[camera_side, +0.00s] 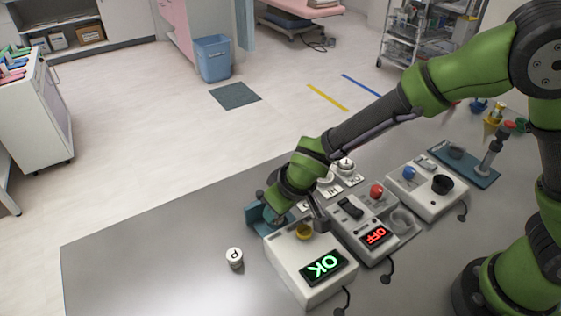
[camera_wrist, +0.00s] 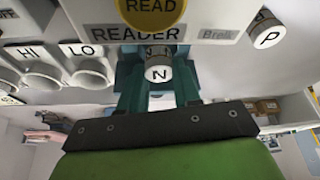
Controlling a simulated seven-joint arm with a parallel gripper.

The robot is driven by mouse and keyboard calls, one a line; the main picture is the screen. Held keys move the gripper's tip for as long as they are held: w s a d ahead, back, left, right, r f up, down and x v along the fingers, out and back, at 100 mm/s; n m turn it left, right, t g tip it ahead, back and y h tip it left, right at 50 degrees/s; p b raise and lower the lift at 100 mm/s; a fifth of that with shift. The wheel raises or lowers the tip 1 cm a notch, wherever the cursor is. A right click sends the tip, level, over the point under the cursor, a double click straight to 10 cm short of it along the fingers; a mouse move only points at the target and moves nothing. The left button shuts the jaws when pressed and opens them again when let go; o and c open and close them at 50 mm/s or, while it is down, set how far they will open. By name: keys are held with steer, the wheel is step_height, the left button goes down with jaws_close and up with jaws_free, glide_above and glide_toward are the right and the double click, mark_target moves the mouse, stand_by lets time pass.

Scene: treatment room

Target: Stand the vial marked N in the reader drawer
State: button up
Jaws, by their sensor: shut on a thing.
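The vial marked N (camera_wrist: 158,73) has a white cap with a black letter and sits between the teal fingers of my gripper (camera_wrist: 158,88) in the wrist view. My gripper is shut on it, right beside the front of the reader (camera_wrist: 205,20). In the side view my gripper (camera_side: 266,214) is low at the far left end of the reader (camera_side: 292,262), whose screen reads OK. The vial is hidden there by my arm and the teal parts. I cannot tell whether the vial touches the drawer, or how far out the drawer is.
A vial marked P (camera_side: 234,257) stands on the table left of the reader; it also shows in the wrist view (camera_wrist: 267,38). A device with a red OFF screen (camera_side: 375,236) and a rack with HI and LO places (camera_wrist: 75,50) are close by. The table's left part is clear.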

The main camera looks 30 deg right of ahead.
steer(key=shift+f, duration=0.65)
steer(key=o, duration=0.7)
steer(key=shift+r, duration=0.1)
steer(key=shift+v, duration=5.45)
steer(key=s, duration=0.1)
steer(key=s+d+g, duration=0.1)
steer(key=shift+s+d, duration=0.1)
steer(key=shift+s, duration=0.2)
steer(key=s+d+r+m+t, duration=0.1)
steer(key=s+d+r+m, duration=0.1)
steer(key=d, duration=0.4)
steer(key=s+d+r+m+t, duration=0.1)
steer(key=s+d+r+m, duration=0.1)
steer(key=s+d+r, duration=0.2)
steer(key=s+d+r+m+t, duration=0.1)
steer(key=s+d+r+m, duration=0.1)
steer(key=d+r, duration=0.3)
steer(key=shift+s+d+r+m+t+y, duration=0.1)
steer(key=shift+s+d+t+y, duration=0.05)
steer(key=shift+d, duration=0.5)
steer(key=shift+s+d+r+m+t+y, duration=0.1)
steer(key=shift+s+d, duration=0.05)
steer(key=shift+d, duration=0.5)
steer(key=shift+s+d+r+m+t+y, duration=0.1)
steer(key=shift+s+d+r+t+y, duration=0.05)
steer(key=shift+d, duration=0.5)
